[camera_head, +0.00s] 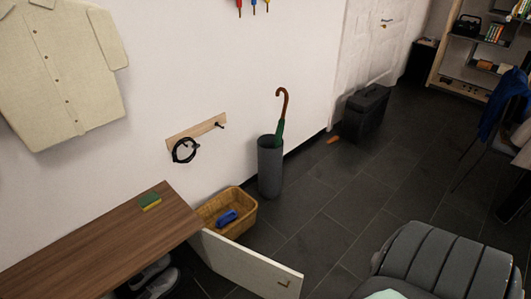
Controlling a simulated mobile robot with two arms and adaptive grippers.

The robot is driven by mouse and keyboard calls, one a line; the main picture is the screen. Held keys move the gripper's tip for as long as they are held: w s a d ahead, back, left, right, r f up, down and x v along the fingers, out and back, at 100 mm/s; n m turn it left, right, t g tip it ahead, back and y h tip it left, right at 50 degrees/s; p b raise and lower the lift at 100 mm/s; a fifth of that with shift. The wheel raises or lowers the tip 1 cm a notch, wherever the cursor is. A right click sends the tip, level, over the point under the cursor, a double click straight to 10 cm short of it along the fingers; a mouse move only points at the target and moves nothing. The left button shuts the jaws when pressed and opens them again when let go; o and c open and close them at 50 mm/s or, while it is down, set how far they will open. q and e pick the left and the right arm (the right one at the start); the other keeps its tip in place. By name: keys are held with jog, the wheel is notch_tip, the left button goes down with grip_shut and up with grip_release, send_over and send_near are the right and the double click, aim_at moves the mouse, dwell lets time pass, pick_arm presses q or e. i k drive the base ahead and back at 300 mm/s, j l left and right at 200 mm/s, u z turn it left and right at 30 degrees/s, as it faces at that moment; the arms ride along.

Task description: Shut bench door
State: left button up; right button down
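The bench (105,240) has a brown wooden top and stands along the wall at the lower left. Its white door (245,265) is open and swung out from the bench's right end, reaching to the right over the dark floor. A small handle (284,282) shows near the door's free end. Shoes (150,275) show in the open space under the bench top. The rest of the bench front is cut off by the lower edge. Neither of my grippers is in view.
A wicker basket (238,213) holding a blue object stands just behind the door. A grey umbrella stand (270,165) is beyond it. A grey ribbed seat (445,255) stands at the lower right. The tiled floor (335,210) between is clear. A sponge (150,202) lies on the bench.

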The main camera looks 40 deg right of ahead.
aim_at(259, 274)
jog(key=k+l+u, duration=0.1)
jog(key=u, duration=1.3)
jog(key=k+l, duration=0.2)
jog(key=l, duration=0.25)
jog(key=k+l, duration=0.2)
jog(key=l, duration=0.25)
jog(key=k+l, duration=0.15)
jog(key=l, duration=0.3)
jog(key=k+l, duration=0.2)
jog(key=l, duration=0.25)
jog(key=k+l+u, duration=0.1)
jog(key=l, duration=0.35)
jog(key=k+l, duration=0.3)
jog(key=l, duration=0.15)
jog(key=k+l, duration=0.2)
jog(key=l, duration=0.2)
jog(key=k+l, duration=0.2)
jog(key=l, duration=0.25)
